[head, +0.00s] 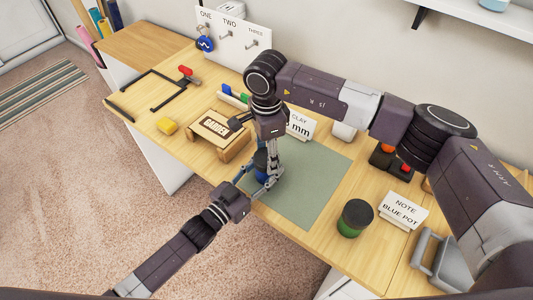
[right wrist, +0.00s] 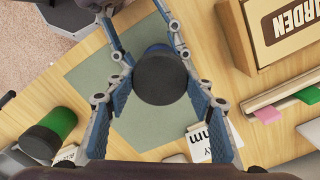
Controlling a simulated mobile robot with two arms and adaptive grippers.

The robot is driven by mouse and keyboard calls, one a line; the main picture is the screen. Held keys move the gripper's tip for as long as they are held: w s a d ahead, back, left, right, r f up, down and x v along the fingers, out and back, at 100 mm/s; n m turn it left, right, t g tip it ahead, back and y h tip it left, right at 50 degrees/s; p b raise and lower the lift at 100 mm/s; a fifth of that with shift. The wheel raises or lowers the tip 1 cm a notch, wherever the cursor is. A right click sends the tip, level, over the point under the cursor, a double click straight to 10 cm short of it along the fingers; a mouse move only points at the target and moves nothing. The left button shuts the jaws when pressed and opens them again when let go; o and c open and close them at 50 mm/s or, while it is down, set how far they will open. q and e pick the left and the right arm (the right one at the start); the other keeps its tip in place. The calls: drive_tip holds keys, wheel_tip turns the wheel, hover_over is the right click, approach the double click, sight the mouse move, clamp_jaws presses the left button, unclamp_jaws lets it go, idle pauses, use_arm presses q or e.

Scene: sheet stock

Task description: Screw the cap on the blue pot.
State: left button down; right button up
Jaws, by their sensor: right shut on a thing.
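The blue pot (head: 262,177) stands upright near the front edge of the green mat (head: 305,185), partly hidden by my grippers. A dark round cap (right wrist: 162,80) sits over the pot, covering most of it in the right wrist view; a blue strip of the pot (right wrist: 158,48) shows behind it. My right gripper (head: 267,160) points down from above, its fingers shut on the cap's sides. My left gripper (head: 257,183) comes in low from the front left, its fingers closed around the pot. Whether the cap's thread is engaged cannot be seen.
A green pot with a dark lid (head: 355,218) stands right of the mat, near a "NOTE BLUE POT" card (head: 402,210). The mat's right part is clear.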

drive_tip(key=m, duration=0.5)
drive_tip(key=shift+m, duration=0.4)
drive_tip(key=m, duration=0.4)
drive_tip(key=o, duration=1.4)
wheel_tip(320, 180, up, 12)
use_arm(q)
drive_tip(key=c, duration=1)
unclamp_jaws()
